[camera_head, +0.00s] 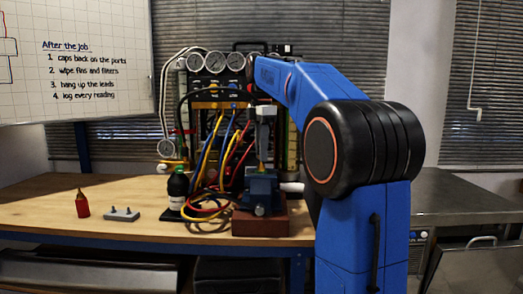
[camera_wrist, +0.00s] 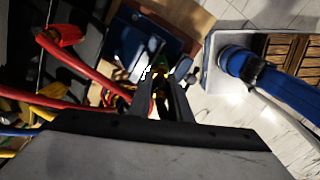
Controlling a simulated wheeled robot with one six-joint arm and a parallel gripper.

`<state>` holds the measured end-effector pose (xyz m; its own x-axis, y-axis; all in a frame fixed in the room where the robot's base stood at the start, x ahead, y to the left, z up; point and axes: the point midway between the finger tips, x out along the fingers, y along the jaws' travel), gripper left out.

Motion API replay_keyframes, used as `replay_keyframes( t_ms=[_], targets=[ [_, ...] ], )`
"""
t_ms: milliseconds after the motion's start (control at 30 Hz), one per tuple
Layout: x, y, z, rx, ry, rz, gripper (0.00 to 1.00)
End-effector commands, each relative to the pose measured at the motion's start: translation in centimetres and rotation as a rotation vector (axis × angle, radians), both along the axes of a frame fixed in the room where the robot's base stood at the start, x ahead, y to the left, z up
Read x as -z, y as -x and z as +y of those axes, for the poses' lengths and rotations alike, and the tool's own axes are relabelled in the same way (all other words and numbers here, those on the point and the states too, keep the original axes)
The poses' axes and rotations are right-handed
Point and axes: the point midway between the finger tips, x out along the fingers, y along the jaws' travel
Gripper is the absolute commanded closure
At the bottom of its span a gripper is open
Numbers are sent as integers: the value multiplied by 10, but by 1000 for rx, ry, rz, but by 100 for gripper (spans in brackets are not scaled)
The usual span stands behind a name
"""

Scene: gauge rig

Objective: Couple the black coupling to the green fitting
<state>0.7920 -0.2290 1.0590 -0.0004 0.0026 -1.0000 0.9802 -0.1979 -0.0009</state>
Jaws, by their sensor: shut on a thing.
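My gripper (camera_head: 263,138) points down over a blue vise (camera_head: 262,186) on a dark red block at the front of the bench. In the wrist view its two fingers (camera_wrist: 161,96) are closed on a small dark piece, which I take to be the black coupling (camera_wrist: 160,104). The fingers and shadow hide most of it. A small greenish and brass glint shows just past the fingertips, perhaps the green fitting (camera_wrist: 159,72) above the vise. I cannot tell whether the two pieces touch.
A rig with gauges (camera_head: 216,62) and several coloured hoses stands behind the vise. A dark bottle (camera_head: 178,188) stands left of it. A grey block with pegs (camera_head: 122,214) and a red container (camera_head: 82,204) are farther left. Loose hoses lie beside the vise.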

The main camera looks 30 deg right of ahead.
Motion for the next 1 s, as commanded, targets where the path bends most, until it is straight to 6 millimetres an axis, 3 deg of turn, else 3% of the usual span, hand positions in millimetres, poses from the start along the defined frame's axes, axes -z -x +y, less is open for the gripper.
replay_keyframes(
  t_ms=[1000],
  targets=[
    [17,0,0,0,0,-1,100]
  ],
)
